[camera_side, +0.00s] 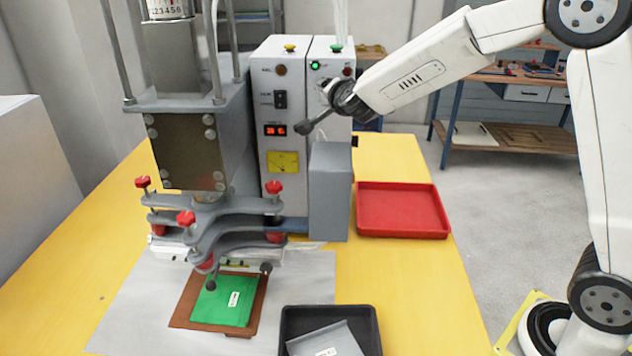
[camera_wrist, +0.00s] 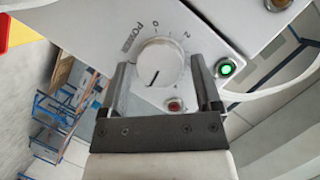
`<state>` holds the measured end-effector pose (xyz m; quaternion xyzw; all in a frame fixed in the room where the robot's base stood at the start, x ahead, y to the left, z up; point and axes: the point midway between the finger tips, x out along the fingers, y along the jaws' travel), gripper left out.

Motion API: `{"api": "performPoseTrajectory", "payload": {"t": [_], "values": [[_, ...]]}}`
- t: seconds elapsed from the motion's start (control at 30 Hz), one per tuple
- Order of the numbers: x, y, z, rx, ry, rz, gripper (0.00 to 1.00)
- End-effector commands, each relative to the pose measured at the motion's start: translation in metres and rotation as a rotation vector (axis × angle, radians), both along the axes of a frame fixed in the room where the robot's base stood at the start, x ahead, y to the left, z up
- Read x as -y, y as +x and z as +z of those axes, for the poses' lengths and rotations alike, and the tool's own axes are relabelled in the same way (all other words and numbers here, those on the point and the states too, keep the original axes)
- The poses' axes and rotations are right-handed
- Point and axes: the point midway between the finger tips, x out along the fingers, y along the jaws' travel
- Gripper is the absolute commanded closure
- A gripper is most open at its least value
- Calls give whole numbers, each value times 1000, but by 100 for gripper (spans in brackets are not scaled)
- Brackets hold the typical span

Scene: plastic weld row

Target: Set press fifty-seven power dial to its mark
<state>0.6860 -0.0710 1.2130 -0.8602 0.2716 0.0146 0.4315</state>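The power dial (camera_wrist: 160,63) is a round white knob on the press's control panel, beside the printed word POWER and a scale with 0 and 2 readable. A dark pointer line on it points downward and slightly left in the wrist view. My gripper (camera_wrist: 160,68) is open, with one finger on each side of the dial and visible gaps to it; I cannot tell how deep the fingers reach. In the side view my gripper (camera_side: 330,90) is at the upper right of the control box (camera_side: 287,190) and mostly covers the dial. No separate target mark can be made out.
A lit green lamp (camera_wrist: 227,69) and a red button (camera_wrist: 174,105) are close to the fingers. The press head (camera_side: 190,150) stands left, above a green piece (camera_side: 224,301). A red tray (camera_side: 402,228), a black tray (camera_side: 372,316) and a grey box (camera_side: 330,190) are nearby.

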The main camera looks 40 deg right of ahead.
Motion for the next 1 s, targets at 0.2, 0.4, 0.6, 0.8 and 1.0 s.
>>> {"api": "performPoseTrajectory", "payload": {"t": [0.2,0.4,0.6,0.8,1.0], "values": [[0,0,0,0,0,0,92],[0,0,0,-6,-5,-1,96],[0,0,1,-43,-45,-2,96],[-1,1,1,-97,-98,-2,96],[-1,1,1,-151,-153,-1,96]]}}
